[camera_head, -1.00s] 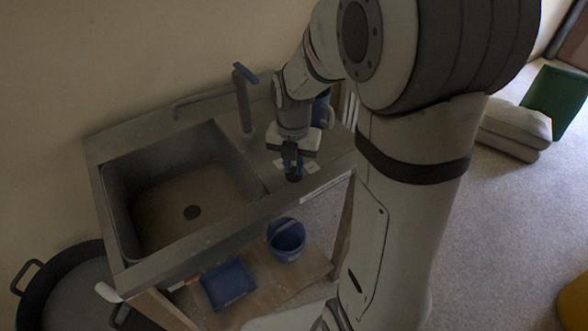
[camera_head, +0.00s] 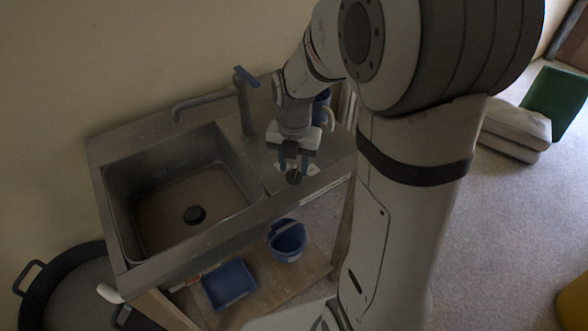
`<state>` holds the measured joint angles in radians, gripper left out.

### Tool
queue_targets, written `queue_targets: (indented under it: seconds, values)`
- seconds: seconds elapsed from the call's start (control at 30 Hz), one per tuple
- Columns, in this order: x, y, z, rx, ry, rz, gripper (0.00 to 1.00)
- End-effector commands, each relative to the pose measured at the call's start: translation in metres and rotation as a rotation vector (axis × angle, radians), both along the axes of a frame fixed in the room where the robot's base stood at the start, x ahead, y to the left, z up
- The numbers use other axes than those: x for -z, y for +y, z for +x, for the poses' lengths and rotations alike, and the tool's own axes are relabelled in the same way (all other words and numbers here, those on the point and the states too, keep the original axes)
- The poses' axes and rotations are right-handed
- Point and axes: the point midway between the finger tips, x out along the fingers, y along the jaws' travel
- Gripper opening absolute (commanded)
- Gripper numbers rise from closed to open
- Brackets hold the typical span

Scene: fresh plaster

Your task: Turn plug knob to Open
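The dark round plug knob (camera_head: 294,177) sits on the sink counter's front right part, with small white labels beside it. The label text is too small to read. My gripper (camera_head: 293,166) points down just above the knob, its two blue fingers spread apart with a gap between them. The knob shows below and between the fingertips; whether they touch it I cannot tell. The grey sink basin (camera_head: 150,222) is to the left, with a dark round drain (camera_head: 195,214) in its floor.
A tap (camera_head: 243,106) with a blue lever stands behind the knob. A blue cup (camera_head: 321,103) is partly hidden behind my arm. A blue bucket (camera_head: 286,241) and blue tray (camera_head: 229,285) are on the lower shelf. A large dark tub (camera_head: 40,303) stands at lower left.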

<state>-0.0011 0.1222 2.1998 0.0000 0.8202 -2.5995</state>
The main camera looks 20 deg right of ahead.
Motion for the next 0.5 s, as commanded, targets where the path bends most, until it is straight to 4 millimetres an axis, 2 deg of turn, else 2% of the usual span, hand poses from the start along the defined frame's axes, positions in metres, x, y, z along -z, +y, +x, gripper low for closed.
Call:
queue_targets:
  seconds: [0.03, 0.5]
  values:
    - [-0.012, 0.0, 0.0, 0.0, -0.001, 0.0, 0.36]
    - [-0.069, 0.0, 0.0, 0.001, -0.001, -0.001, 0.36]
